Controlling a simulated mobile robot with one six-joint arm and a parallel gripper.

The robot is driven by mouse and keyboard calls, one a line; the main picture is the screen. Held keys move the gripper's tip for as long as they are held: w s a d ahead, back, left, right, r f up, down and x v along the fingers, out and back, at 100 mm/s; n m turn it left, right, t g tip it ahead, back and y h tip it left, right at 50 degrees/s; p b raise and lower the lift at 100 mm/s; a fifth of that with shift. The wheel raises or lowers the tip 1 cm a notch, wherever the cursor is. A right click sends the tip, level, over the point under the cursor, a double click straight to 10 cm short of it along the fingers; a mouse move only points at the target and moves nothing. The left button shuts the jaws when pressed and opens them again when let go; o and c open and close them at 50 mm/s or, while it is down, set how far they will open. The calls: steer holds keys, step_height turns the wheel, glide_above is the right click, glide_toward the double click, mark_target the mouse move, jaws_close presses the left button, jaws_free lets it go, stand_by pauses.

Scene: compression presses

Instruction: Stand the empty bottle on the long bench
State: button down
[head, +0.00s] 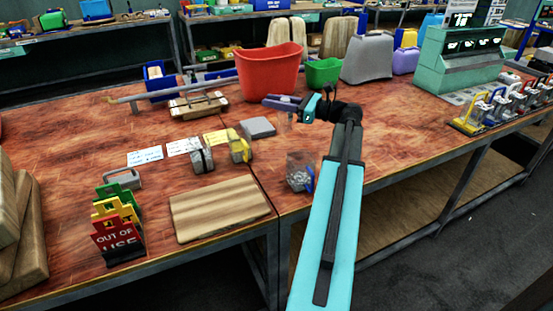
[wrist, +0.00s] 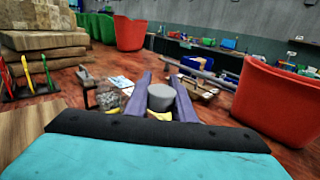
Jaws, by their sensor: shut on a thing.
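My gripper (head: 283,104) is above the reddish wooden bench top (head: 335,150) in the head view, with its purple fingers pointing left. In the wrist view my gripper (wrist: 161,80) is shut on a grey, round-topped thing (wrist: 160,97), which I take to be the empty bottle. It sits between the two fingers and looks upright. In the head view only a faint, see-through shape shows under the fingers. I cannot tell whether its base touches the bench.
A clear container with grey contents (head: 299,168) stands near the front edge. A grey slab (head: 258,127), yellow clamp (head: 240,149), red bin (head: 270,72) and green bin (head: 323,73) are nearby.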

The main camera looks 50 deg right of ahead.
steer(key=shift+w+a+f, duration=0.1)
steer(key=shift+w+f, duration=0.1)
steer(key=shift+f, duration=0.35)
steer(key=shift+w+f, duration=0.1)
steer(key=shift+f, duration=0.05)
step_height(320, 180, down, 6)
stand_by(0.3)
steer(key=shift+f, duration=1.85)
steer(key=shift+f, duration=0.15)
steer(key=c, duration=1.5)
jaws_free()
